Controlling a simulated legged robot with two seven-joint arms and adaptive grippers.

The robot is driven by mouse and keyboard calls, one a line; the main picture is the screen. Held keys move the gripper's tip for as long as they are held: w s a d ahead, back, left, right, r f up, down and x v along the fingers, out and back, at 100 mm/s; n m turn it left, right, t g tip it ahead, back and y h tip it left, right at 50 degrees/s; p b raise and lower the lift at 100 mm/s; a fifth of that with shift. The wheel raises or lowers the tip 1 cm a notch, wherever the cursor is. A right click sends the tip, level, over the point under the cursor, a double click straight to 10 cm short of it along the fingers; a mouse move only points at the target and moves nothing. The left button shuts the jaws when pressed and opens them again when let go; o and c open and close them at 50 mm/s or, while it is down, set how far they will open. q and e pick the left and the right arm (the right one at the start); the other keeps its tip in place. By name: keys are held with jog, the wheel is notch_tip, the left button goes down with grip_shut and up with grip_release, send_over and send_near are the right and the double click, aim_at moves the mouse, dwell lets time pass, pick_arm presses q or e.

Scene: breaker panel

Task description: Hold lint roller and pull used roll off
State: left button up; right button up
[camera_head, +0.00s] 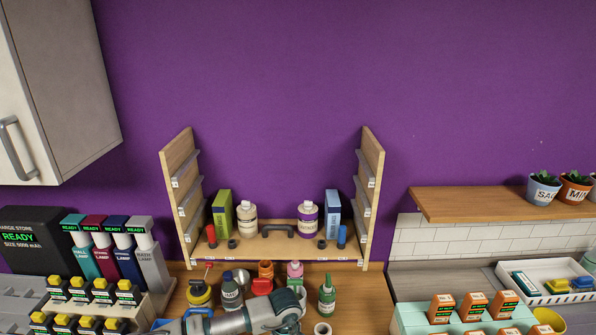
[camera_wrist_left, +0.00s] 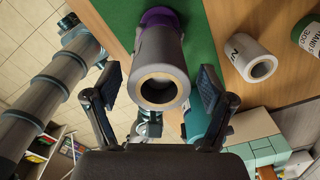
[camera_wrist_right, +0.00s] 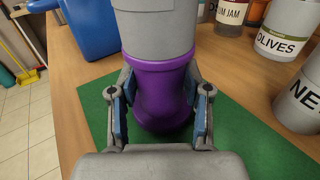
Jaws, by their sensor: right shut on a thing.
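The lint roller has a grey used roll (camera_wrist_left: 160,50) on a purple handle (camera_wrist_right: 160,90). In the right wrist view, my right gripper (camera_wrist_right: 160,98) is shut on the purple handle, and the grey roll (camera_wrist_right: 155,28) is above the fingers. In the left wrist view, my left gripper (camera_wrist_left: 152,88) is open, with its fingers on either side of the roll's open end and gaps on both sides. The roll's pale core end faces that camera. In the head view, an arm of mine covers the lower middle, and I cannot make out the roller.
A white roll (camera_wrist_left: 240,55) marked "NE" stands on the wooden counter beside the green mat (camera_wrist_right: 245,140). Jars, including an olives jar (camera_wrist_right: 285,30), and a blue container (camera_wrist_right: 90,25) stand around the mat. A wooden shelf rack (camera_head: 275,246) stands behind.

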pick_arm(q)
jog(key=c, duration=1.2)
jog(key=shift+r, duration=0.15)
jog(key=shift+r, duration=4.9)
pick_arm(e)
jog(key=o, duration=1.4)
jog(key=shift+c, duration=0.2)
